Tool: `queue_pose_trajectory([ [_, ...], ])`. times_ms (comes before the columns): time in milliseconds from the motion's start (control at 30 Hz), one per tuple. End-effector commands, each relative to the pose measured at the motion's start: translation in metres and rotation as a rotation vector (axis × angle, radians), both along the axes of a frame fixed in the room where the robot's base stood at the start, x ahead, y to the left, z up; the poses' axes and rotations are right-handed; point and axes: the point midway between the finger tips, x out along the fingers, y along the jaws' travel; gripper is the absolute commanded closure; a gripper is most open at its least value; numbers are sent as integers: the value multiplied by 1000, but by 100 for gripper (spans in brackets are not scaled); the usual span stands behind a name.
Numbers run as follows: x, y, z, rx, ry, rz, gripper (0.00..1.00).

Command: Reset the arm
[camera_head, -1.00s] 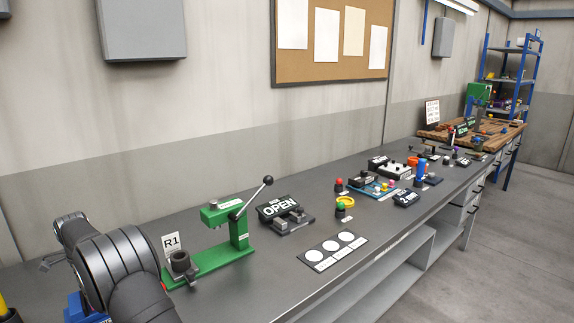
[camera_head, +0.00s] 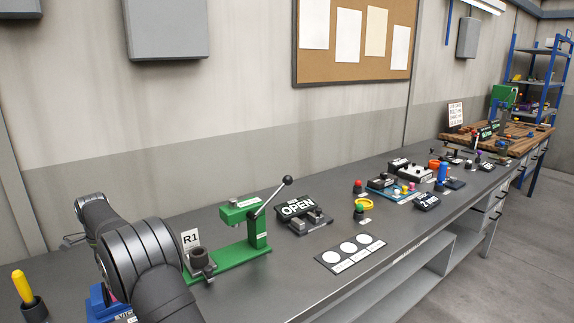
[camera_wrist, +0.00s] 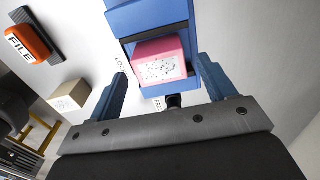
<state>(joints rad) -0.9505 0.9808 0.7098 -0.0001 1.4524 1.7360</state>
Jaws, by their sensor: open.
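My gripper (camera_wrist: 162,68) is open in the wrist view, with its two blue fingers spread apart. A pink block (camera_wrist: 160,62) with a speckled white label sits at a blue holder (camera_wrist: 148,18), seen between the fingertips. I see no finger clearly touching the block, and cannot tell its distance. In the head view my black arm links fill the lower left, and the fingers cannot be made out there.
A green lever press (camera_head: 230,254) stands right of my arm beside the R1 sign (camera_head: 190,240). A yellow-handled tool (camera_head: 22,286) stands at far left. An OPEN sign (camera_head: 295,208) and several small devices line the bench. An orange FILE object (camera_wrist: 28,43) lies upper left in the wrist view.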

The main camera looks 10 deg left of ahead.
Motion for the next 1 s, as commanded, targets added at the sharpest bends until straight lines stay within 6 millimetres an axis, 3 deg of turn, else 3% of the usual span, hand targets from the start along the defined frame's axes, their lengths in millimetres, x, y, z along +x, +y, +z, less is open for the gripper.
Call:
queue_pose_trajectory([
  [233, 0, -1, -51, -2, 2, 0, 24],
  [300, 1, 1, -27, 6, -4, 0, 24],
  [433, 0, 1, -1, 5, -4, 0, 24],
  [1000, 38, -92, 57, 1, -1, -3, 24],
])
